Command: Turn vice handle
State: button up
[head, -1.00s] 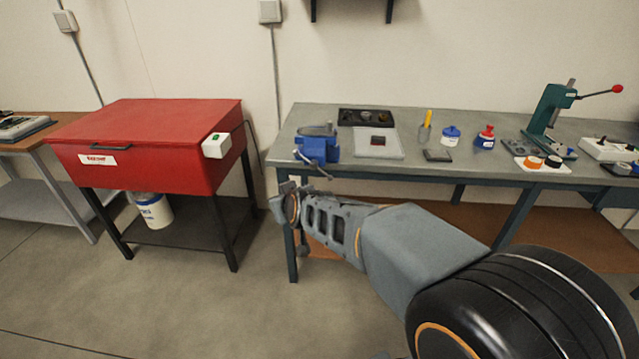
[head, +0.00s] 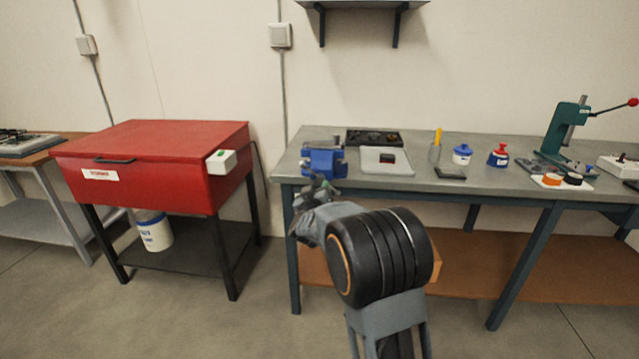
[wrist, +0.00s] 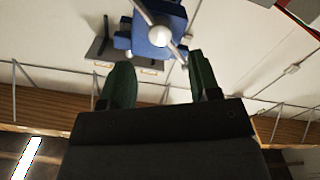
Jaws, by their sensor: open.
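The blue vice (head: 323,161) is fixed at the left front corner of the workbench. In the wrist view the vice body (wrist: 150,47) is above my fingers. Its silver handle bar (wrist: 174,49) crosses a round hub (wrist: 159,36) at a slant. The bar's lower end lies in the gap between my fingers, close to the right one; I cannot tell whether it touches. My gripper (wrist: 160,68) is open with two dark green fingers and holds nothing. In the head view my gripper (head: 317,184) is just in front of the vice, and the handle is mostly hidden.
The grey workbench (head: 420,182) carries a tray (head: 386,168), bottles and a green press (head: 562,130) to the right of the vice. A red cabinet (head: 150,165) stands left of the bench, with a floor gap between. A wall shelf (head: 365,4) hangs above.

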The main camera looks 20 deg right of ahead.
aim_at(320, 180)
jog(key=x, duration=0.6)
jog(key=shift+w+d, duration=0.1)
jog(key=shift+w, duration=0.15)
jog(key=shift+c, duration=0.4)
grip_shut()
